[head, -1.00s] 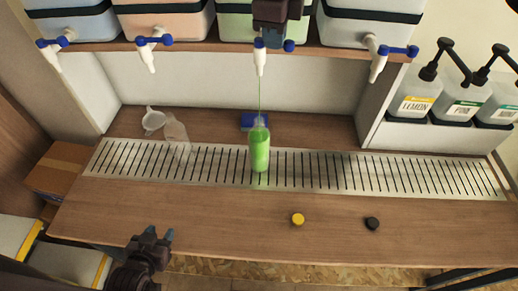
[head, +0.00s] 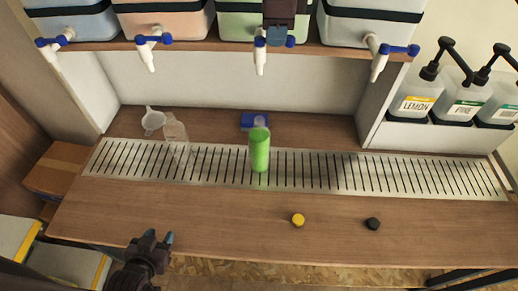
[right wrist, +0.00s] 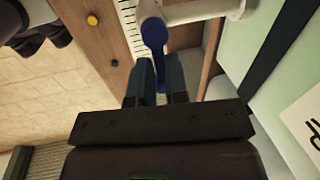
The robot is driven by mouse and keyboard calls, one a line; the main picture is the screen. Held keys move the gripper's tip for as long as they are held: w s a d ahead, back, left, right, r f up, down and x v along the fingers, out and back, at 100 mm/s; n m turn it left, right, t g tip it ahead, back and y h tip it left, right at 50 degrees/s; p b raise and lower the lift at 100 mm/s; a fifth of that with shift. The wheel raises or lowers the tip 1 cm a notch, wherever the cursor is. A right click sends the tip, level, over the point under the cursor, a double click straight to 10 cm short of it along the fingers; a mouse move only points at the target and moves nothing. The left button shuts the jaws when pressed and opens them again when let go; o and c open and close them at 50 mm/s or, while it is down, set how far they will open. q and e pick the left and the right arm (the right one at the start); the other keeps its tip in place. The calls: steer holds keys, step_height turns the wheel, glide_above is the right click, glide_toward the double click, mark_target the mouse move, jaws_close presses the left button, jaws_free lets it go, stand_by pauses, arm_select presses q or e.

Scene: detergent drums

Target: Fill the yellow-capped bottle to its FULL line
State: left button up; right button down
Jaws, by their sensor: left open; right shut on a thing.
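A clear bottle filled with green liquid (head: 259,152) stands upright on the drain grate under the green drum's tap (head: 260,60). The liquid reaches near its shoulder; I cannot make out a FULL line. No stream shows under the tap. A yellow cap (head: 298,220) lies loose on the counter in front. My right gripper (head: 276,36) is at that tap, shut on its blue handle (right wrist: 154,35), as the right wrist view shows. My left gripper (head: 158,240) is open and empty near the counter's front left edge.
An empty clear bottle (head: 175,130) and a white funnel (head: 153,121) stand at the left. A blue block (head: 250,119) lies behind the green bottle. A black cap (head: 373,224) lies front right. Pump bottles (head: 414,104) stand at the right. The grate's right half is clear.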

steer(key=c, duration=1.2)
jaws_free()
steer(key=shift+w+d, duration=0.15)
steer(key=shift+w, duration=0.05)
arm_select(q)
steer(key=shift+w+d, duration=0.1)
arm_select(e)
steer(key=shift+o, duration=0.7)
arm_select(q)
steer(key=shift+r, duration=0.1)
arm_select(e)
steer(key=shift+s, duration=0.1)
arm_select(q)
steer(key=shift+w, duration=0.15)
arm_select(e)
steer(key=shift+w, duration=0.2)
steer(key=shift+o, duration=0.4)
steer(key=o, duration=0.3)
steer(key=shift+r, duration=0.15)
